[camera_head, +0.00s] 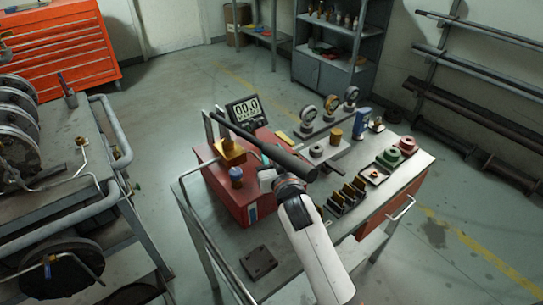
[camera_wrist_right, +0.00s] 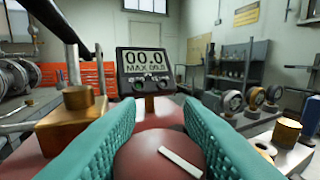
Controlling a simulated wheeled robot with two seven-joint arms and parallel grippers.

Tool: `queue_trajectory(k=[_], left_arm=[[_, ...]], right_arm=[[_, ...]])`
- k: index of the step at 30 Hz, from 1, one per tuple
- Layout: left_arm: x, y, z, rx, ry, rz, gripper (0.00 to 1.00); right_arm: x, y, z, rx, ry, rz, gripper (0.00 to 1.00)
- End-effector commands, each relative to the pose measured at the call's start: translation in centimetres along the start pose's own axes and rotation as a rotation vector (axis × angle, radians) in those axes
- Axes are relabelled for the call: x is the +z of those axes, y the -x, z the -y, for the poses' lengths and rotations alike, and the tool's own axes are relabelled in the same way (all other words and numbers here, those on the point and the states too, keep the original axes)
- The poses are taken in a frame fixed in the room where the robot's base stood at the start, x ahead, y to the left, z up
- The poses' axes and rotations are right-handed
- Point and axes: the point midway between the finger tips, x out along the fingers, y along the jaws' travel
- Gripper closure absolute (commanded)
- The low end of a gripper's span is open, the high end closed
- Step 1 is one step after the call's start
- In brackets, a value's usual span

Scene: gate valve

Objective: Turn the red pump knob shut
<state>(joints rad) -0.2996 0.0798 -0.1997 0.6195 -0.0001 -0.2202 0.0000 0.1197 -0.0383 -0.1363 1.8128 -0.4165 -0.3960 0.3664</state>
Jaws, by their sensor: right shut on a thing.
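The red pump knob (camera_wrist_right: 150,160) is round with a white stripe that slants from upper left to lower right in the right wrist view. The teal finger pads of my right gripper (camera_wrist_right: 160,112) are closed on both sides of it. In the head view my right gripper (camera_head: 268,163) is over the red pump box (camera_head: 247,193), and the knob is hidden there. The pump's display (camera_head: 247,109) reads 00.0; it also shows in the right wrist view (camera_wrist_right: 146,68). My left gripper is not in view.
A dark handle bar (camera_head: 262,143) crosses above the pump, close to my right gripper. A brass block (camera_head: 229,151) and a blue cap (camera_head: 236,175) are beside it. Gauges (camera_head: 308,115) and small parts crowd the bench's right side. A dark plate (camera_head: 259,262) lies in front.

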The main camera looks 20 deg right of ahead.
Motion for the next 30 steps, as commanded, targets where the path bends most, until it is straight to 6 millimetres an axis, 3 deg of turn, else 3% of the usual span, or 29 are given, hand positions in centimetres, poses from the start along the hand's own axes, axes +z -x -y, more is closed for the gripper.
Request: queue_trajectory(k=[17, 18, 21, 30], left_arm=[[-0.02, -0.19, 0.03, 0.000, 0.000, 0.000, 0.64], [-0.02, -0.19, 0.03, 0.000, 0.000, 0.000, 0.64], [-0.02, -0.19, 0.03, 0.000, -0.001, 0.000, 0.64], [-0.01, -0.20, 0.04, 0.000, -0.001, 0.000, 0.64]], right_arm=[[0.21, -0.05, 0.07, -0.030, 0.001, 0.005, 0.89], [0.22, -0.05, 0.07, -0.030, 0.001, 0.006, 0.62], [0.20, -0.05, 0.07, -0.030, 0.000, 0.005, 0.45], [0.09, 0.08, 0.04, -0.029, 0.000, 0.003, 0.45]])
